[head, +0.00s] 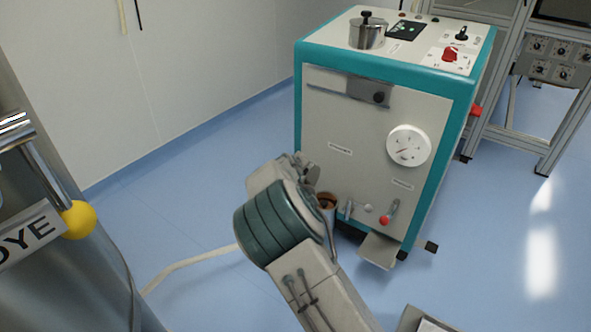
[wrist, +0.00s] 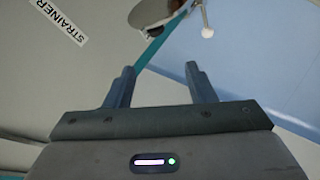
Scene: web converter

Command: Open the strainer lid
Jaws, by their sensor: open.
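A STRAINER label (wrist: 62,22) is on the pale panel at upper left in the wrist view. A round metal part (wrist: 152,12) with something reddish brown beside it is cut off by the top edge; I cannot tell for sure that it is the strainer lid. My gripper (wrist: 160,72) is open, with nothing between its fingers, and the round part lies beyond the fingertips. In the head view, a round housing with a brown inside (head: 327,201) is low at the machine's left front, partly hidden by my arm. My fingers cannot be made out there.
The teal-edged machine (head: 365,130) carries a gauge (head: 409,146), a red-ended lever (head: 385,219) and a grey tray (head: 380,250) low down. A lidded metal pot (head: 367,32) stands on top. A steel vessel with a yellow ball (head: 78,220) is at left.

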